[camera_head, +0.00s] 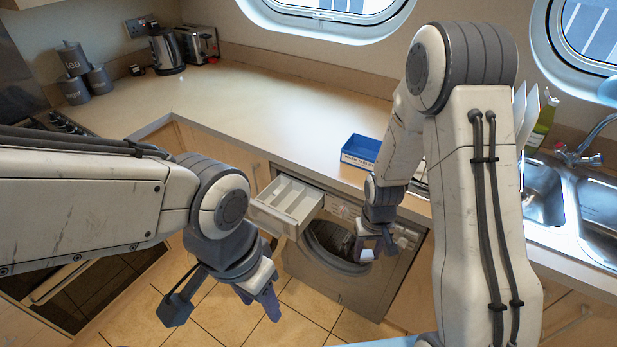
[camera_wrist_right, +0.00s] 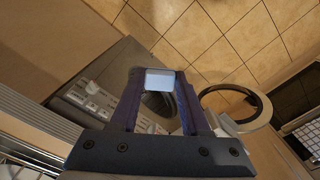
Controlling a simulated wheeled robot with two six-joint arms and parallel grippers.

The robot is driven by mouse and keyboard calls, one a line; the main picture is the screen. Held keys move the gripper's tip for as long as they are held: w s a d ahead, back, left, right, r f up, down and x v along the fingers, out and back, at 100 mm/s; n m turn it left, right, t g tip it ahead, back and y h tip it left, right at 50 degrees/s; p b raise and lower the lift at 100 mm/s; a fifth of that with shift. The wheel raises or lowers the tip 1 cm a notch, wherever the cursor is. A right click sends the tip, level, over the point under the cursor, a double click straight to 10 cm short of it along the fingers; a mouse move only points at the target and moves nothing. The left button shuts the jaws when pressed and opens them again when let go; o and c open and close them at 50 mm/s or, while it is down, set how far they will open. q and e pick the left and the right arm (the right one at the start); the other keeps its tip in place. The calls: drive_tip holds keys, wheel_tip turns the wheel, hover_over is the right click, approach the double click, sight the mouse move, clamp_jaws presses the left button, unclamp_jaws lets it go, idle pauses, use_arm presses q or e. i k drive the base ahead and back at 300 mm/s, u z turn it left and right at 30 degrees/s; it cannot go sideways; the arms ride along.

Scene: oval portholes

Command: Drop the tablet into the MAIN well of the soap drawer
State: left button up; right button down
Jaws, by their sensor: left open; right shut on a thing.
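A pale tablet (camera_wrist_right: 159,80) is between the fingertips of my right gripper (camera_wrist_right: 159,90) in the right wrist view. In the head view this gripper (camera_head: 374,252) hangs in front of the washing machine, to the right of the soap drawer, with a pale piece (camera_head: 366,255) at its tips. The soap drawer (camera_head: 288,204) is pulled out at the machine's upper left, with divided light-grey wells. Labels on the wells cannot be read. My left gripper (camera_head: 257,299) is open and empty, low in front of the cupboards, below and left of the drawer.
The washing machine (camera_head: 338,283) has a round door opening, and its door stands open in the wrist view (camera_wrist_right: 236,107). A blue tablet box (camera_head: 361,151) stands on the worktop (camera_head: 265,110) above. A sink (camera_head: 545,195) is at right. The tiled floor (camera_head: 213,312) is clear.

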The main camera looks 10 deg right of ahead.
sight(288, 203)
drive_tip(key=z, duration=0.2)
drive_tip(key=k, duration=0.25)
drive_tip(key=u, duration=1.15)
drive_tip(key=i, duration=1.45)
drive_tip(key=z, duration=0.55)
